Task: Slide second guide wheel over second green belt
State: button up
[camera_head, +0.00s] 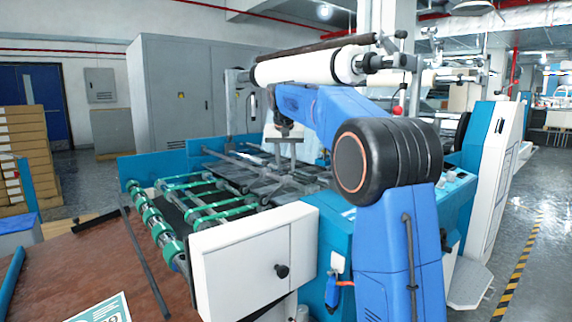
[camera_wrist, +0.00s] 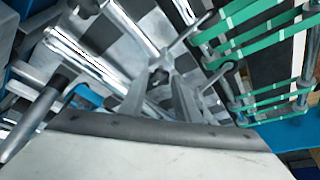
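Several green belts (camera_head: 190,184) run over rollers at the left end of the blue and white machine. They also show at the upper right of the wrist view (camera_wrist: 255,38). I cannot tell which is the second. My gripper (camera_head: 283,160) points down over the machine's dark feed area, right of the belts. In the wrist view its two grey fingers (camera_wrist: 159,90) stand apart. A small dark wheel-like part (camera_wrist: 158,77) lies around the gap between the fingertips; contact is unclear. Another dark round part (camera_wrist: 222,70) sits to the right, near the belts. I cannot tell for sure which is the second guide wheel.
Metal rods (camera_head: 240,162) cross the feed area close to my gripper. A white roll (camera_head: 305,67) is mounted above. A white side panel with a black knob (camera_head: 281,271) stands in front. A brown table (camera_head: 85,265) lies at the left.

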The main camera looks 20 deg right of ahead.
grip_shut()
jog(key=shift+w+a, duration=0.2)
jog(key=shift+w, duration=0.55)
jog(key=shift+w+a, duration=0.2)
jog(key=shift+w, duration=0.5)
jog(key=shift+w+a, duration=0.2)
jog(key=shift+w, duration=0.55)
jog(key=o, duration=0.5)
grip_release()
jog(key=v, duration=1.7)
jog(key=shift+r, duration=0.2)
jog(key=shift+s+a, duration=0.1)
jog(key=shift+s, duration=0.1)
